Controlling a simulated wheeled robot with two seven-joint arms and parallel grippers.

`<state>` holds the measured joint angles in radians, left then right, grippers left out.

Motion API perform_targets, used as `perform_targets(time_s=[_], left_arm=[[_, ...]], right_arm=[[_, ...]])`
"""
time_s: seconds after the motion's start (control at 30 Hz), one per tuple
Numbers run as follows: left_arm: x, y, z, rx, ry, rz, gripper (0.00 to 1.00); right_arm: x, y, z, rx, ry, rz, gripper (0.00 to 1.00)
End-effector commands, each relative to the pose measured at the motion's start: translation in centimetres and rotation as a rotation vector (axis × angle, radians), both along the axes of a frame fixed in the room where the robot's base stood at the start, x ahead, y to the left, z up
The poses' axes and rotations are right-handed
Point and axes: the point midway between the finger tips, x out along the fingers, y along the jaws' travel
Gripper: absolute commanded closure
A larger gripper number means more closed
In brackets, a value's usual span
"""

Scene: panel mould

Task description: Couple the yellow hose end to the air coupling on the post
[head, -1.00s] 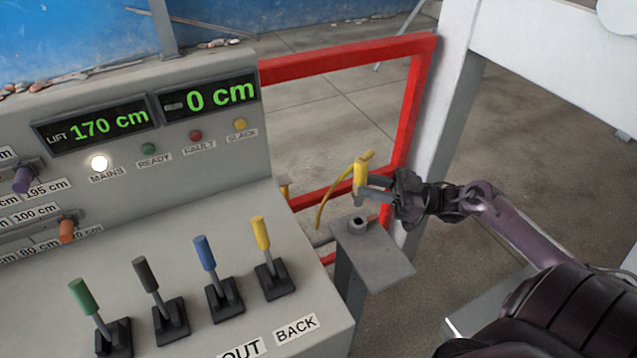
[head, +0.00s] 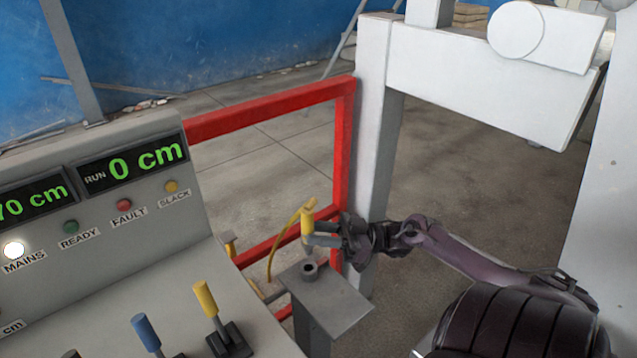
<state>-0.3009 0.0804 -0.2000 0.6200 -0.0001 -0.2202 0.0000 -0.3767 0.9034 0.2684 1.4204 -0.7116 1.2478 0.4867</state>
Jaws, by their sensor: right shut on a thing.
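The yellow hose end (head: 308,219) is held upright in my right gripper (head: 322,240), which is shut on it. It hangs above and close to the air coupling (head: 309,269), a dark round socket on the flat top plate of the grey post (head: 333,301). A small gap seems to show between the hose end's lower tip and the coupling. The yellow hose (head: 279,238) curves down from the hose end to the left, behind the post. My left gripper is out of view.
The control desk (head: 118,270) with displays, lamps and levers stands at the left; its yellow lever (head: 206,299) is nearest the post. A red frame (head: 343,140) stands behind the post, beside a white column (head: 377,120). Open floor lies to the right.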

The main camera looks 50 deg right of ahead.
Motion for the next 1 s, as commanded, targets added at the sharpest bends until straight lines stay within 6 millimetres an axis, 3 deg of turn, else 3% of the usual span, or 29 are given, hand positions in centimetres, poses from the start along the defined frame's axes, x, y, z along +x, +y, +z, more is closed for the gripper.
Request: perform_targets(time_s=[0.1,0.33,1.0], left_arm=[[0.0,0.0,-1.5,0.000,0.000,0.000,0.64],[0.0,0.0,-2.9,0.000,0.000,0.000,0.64],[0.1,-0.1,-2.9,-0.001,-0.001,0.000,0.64]], right_arm=[[0.0,0.0,-1.7,0.000,-0.002,0.001,0.99],[0.0,0.0,-3.3,0.000,-0.002,0.001,0.99],[0.0,0.0,-3.5,0.000,-0.002,0.001,0.99]])
